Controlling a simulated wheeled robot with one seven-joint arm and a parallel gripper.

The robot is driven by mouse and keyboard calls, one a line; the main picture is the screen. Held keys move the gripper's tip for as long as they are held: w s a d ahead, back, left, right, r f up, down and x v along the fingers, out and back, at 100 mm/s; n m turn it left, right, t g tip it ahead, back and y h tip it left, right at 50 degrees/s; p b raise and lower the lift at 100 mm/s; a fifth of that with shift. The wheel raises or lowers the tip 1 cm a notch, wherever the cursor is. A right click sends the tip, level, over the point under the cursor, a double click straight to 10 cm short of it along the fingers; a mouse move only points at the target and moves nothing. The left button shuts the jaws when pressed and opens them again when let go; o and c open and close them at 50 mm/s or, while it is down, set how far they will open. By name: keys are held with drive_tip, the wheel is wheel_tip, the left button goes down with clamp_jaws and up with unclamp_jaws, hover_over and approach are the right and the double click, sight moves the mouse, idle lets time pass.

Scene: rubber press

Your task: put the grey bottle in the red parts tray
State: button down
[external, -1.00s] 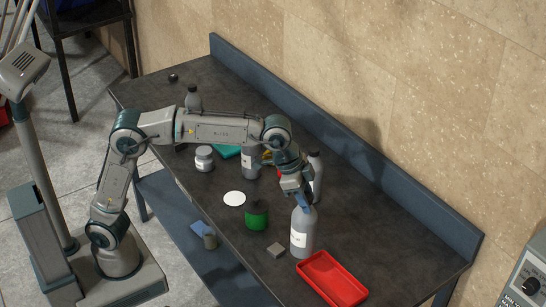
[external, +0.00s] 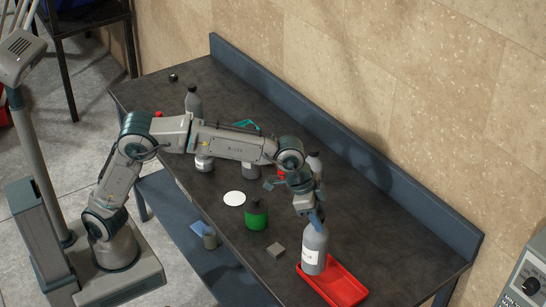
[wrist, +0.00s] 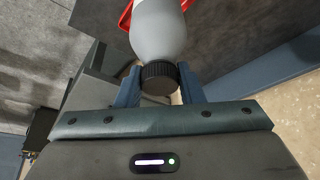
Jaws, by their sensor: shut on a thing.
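The grey bottle (external: 314,243) with a white label is upright in the external view, at the left rear part of the red parts tray (external: 347,285). It hides part of the tray, and I cannot tell whether its base touches the tray floor. My gripper (external: 316,219) is shut on its neck from above. In the wrist view, the bottle's grey shoulder (wrist: 158,30) and black cap (wrist: 160,76) show between my two blue fingers (wrist: 160,88). A strip of the red tray (wrist: 126,17) shows beside the bottle.
Another grey bottle (external: 315,163) stands behind my wrist. The bench's right end is clear.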

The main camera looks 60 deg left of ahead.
drive_tip(key=w+a+f+p, duration=0.1)
drive_tip(key=w+a+f, duration=0.1)
drive_tip(key=w+f, duration=0.2)
drive_tip(key=shift+w+f+p, duration=0.15)
drive_tip(key=shift+f+p, duration=0.25)
drive_tip(key=shift+f, duration=0.95)
drive_tip(key=shift+f, duration=0.2)
drive_tip(key=c, duration=1)
unclamp_jaws()
drive_tip(key=shift+o, duration=0.2)
drive_tip(key=shift+r, duration=0.15)
